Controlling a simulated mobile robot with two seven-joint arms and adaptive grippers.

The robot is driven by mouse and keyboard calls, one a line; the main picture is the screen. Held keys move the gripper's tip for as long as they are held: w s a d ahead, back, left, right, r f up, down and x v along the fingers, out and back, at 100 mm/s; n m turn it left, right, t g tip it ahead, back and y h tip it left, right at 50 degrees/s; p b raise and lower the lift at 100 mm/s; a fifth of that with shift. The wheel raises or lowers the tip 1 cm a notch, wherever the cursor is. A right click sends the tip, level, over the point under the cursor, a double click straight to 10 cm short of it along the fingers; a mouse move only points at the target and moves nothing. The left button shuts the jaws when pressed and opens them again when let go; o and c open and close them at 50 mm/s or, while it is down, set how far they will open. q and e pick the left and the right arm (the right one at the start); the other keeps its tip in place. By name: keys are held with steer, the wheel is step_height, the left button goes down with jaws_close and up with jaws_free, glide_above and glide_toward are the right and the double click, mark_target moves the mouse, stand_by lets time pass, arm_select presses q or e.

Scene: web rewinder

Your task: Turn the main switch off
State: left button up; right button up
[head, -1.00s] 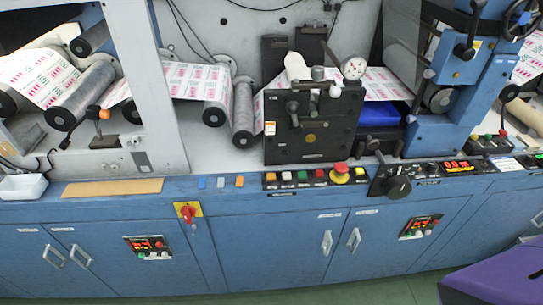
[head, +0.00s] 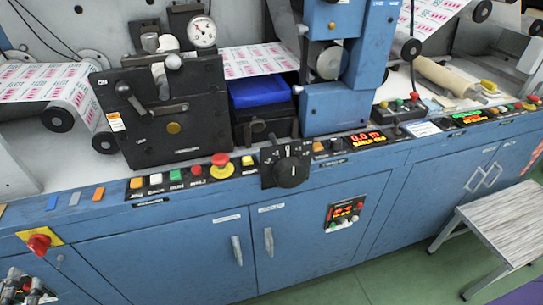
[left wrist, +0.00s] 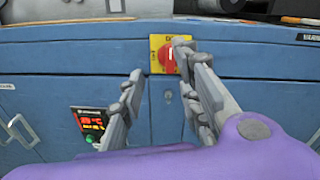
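The main switch appears to be the red rotary knob (head: 39,243) on a yellow plate on the blue cabinet front, at the far left of the head view. It also shows at the top middle of the left wrist view (left wrist: 168,58). My left gripper (head: 24,284) is at the lower left corner of the head view, below the knob. In the left wrist view its fingers (left wrist: 160,66) are spread and empty, and the right fingertip overlaps the knob's right side. I cannot tell whether it touches. My right gripper is not in view.
A ledge above carries a button row with a red mushroom button (head: 220,160) and a black rotary selector (head: 288,165). A lit control panel (head: 345,215) sits on the cabinet front. A grey step stool (head: 495,225) stands on the green floor at right.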

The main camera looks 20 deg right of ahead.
mark_target(36, 252)
arm_select(q)
steer(key=w+m, duration=0.1)
steer(key=w, duration=0.1)
steer(key=w+d+m+p, duration=0.1)
steer(key=w, duration=0.1)
steer(key=w+m+h, duration=0.1)
steer(key=w, duration=0.1)
steer(key=shift+w+d+f, duration=0.2)
steer(key=shift+w+d, duration=0.15)
steer(key=shift+d, duration=0.05)
steer(key=shift+w+f+p, duration=0.1)
steer(key=shift+w+p, duration=0.2)
steer(key=shift+w, duration=0.25)
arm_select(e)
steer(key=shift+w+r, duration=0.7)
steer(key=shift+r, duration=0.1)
arm_select(q)
jaws_close()
